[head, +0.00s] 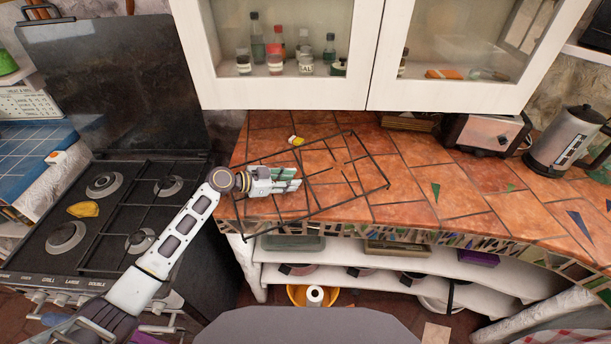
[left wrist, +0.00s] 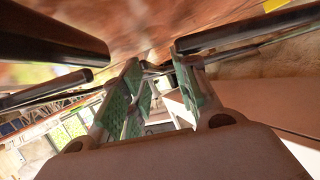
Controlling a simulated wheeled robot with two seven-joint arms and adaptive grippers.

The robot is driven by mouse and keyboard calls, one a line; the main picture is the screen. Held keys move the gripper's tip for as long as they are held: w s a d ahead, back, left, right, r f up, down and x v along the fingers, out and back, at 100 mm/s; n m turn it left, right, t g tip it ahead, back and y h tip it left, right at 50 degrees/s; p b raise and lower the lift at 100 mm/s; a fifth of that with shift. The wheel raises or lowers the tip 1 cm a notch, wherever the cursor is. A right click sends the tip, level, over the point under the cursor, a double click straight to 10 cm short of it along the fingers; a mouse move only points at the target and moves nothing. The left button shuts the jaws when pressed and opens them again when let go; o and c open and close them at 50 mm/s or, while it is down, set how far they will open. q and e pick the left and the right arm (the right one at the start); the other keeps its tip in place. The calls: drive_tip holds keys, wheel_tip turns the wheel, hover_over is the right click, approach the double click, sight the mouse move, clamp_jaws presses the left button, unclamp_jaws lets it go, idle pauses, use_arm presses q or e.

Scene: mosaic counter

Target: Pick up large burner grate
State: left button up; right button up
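The large burner grate (head: 340,202) is a black rectangular wire frame over the tiled counter in the head view. Its near left corner reaches past the counter's front edge. I cannot tell whether it lies flat on the tiles or is slightly raised. My left gripper (head: 288,180) is over the grate's left part, its fingers pointing right. In the left wrist view, the green-padded fingers (left wrist: 158,88) stand apart with a gap between them. Dark grate bars (left wrist: 245,28) pass close by, and a dark bar shows near the fingertips. My right gripper is not in view.
The stove (head: 120,225) stands at the left, with a grate on its right burners and a yellow object on it. White cabinets (head: 290,90) hang above the counter (head: 430,190). A toaster (head: 485,133) and kettle (head: 565,140) stand at the right. Shelves run below.

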use_arm(q)
drive_tip(key=shift+w+d+f, duration=0.2)
drive_tip(key=shift+w+d, duration=0.05)
drive_tip(key=shift+d, duration=0.15)
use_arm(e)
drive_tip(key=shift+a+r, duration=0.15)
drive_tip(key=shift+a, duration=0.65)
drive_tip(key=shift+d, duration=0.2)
use_arm(q)
clamp_jaws()
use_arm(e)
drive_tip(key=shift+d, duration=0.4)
use_arm(q)
drive_tip(key=shift+r, duration=0.1)
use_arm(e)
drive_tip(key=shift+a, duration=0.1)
